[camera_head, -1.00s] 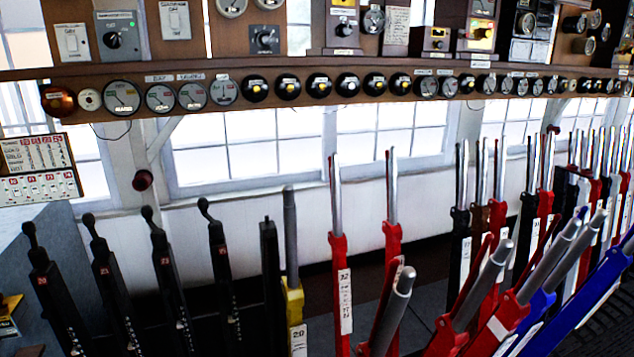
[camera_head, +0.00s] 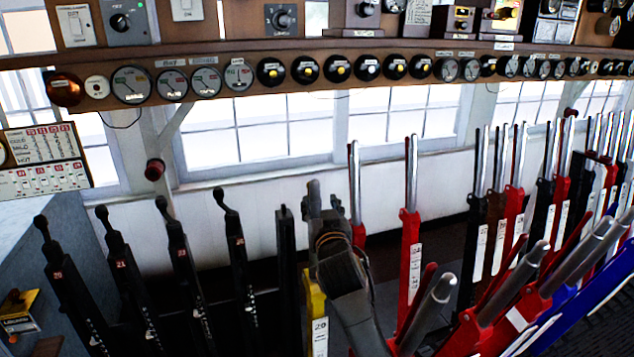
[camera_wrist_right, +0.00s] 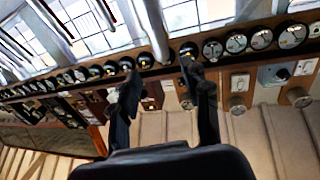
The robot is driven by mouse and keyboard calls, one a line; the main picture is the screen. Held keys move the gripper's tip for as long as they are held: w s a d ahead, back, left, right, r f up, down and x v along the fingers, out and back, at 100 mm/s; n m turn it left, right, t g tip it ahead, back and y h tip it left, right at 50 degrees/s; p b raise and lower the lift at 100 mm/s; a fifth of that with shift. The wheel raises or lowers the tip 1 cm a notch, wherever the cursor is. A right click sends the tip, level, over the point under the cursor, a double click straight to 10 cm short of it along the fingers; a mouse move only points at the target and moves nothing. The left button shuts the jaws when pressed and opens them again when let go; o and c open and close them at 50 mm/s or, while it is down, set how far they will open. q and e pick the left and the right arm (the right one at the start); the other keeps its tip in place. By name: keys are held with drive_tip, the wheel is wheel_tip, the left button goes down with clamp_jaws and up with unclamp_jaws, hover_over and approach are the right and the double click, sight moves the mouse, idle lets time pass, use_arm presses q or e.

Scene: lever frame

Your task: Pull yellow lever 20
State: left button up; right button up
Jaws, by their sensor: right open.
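The yellow lever 20 (camera_head: 315,312) stands in the lower middle of the head view, with a yellow body, a white label marked 20 and a grey handle (camera_head: 314,190). My right gripper (camera_head: 324,222) is at the handle's height and overlaps it in the picture, hiding its lower part. In the wrist view the right gripper (camera_wrist_right: 160,68) shows two dark fingers spread apart. A metal rod (camera_wrist_right: 155,28) shows beyond the gap between them. I cannot tell whether it is lever 20's handle or whether the fingers touch it. My left gripper is not in view.
Several black levers (camera_head: 182,270) stand left of lever 20. A red lever (camera_head: 410,240) and more red, black and blue levers stand close on the right. A wooden shelf with gauges (camera_head: 130,84) runs above.

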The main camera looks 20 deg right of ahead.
sight(316, 188)
drive_tip(key=w, duration=0.2)
drive_tip(key=w+d+p, duration=0.1)
drive_tip(key=w, duration=0.2)
drive_tip(key=w+p, duration=0.1)
drive_tip(key=w, duration=0.2)
drive_tip(key=shift+d, duration=0.15)
drive_tip(key=shift+w, duration=0.6)
clamp_jaws()
